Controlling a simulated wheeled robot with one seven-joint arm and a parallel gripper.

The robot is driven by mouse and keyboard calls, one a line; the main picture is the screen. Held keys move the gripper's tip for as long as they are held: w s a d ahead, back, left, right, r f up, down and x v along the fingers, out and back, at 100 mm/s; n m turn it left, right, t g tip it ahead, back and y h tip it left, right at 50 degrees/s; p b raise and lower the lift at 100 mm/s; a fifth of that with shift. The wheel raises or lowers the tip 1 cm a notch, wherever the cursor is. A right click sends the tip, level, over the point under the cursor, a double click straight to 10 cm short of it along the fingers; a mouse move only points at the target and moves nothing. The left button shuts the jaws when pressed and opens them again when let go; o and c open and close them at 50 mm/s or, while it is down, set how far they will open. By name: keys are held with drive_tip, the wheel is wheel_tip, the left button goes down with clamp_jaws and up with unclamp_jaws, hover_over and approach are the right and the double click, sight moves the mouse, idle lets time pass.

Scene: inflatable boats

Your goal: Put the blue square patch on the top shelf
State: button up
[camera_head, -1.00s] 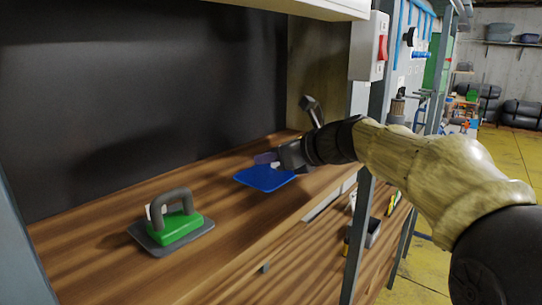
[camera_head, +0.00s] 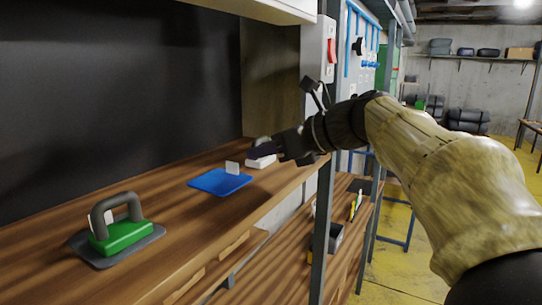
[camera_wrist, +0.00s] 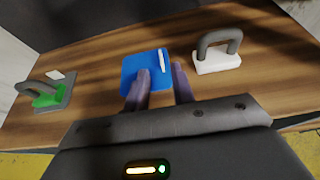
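The blue square patch (camera_head: 220,181) lies flat on the upper wooden shelf (camera_head: 170,215), with a small white tag standing up on it. It also shows in the wrist view (camera_wrist: 140,66), just beyond my fingertips. My gripper (camera_head: 262,150) is above the shelf, to the right of the patch in the head view. In the wrist view my two purple-grey fingers (camera_wrist: 162,80) are spread, with nothing held between them. The left finger overlaps the patch's near part in that view; I cannot tell whether they touch.
A green block with a grey handle (camera_head: 122,235) sits on a dark plate at left. A white block with a grey handle (camera_wrist: 218,62) is right of the patch. A lower wooden shelf (camera_head: 285,265) and a metal post (camera_head: 322,225) are close by. A pale overhead unit (camera_head: 240,8) hangs above.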

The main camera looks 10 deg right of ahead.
drive_tip(key=shift+v, duration=0.8)
drive_tip(key=shift+a, duration=0.1)
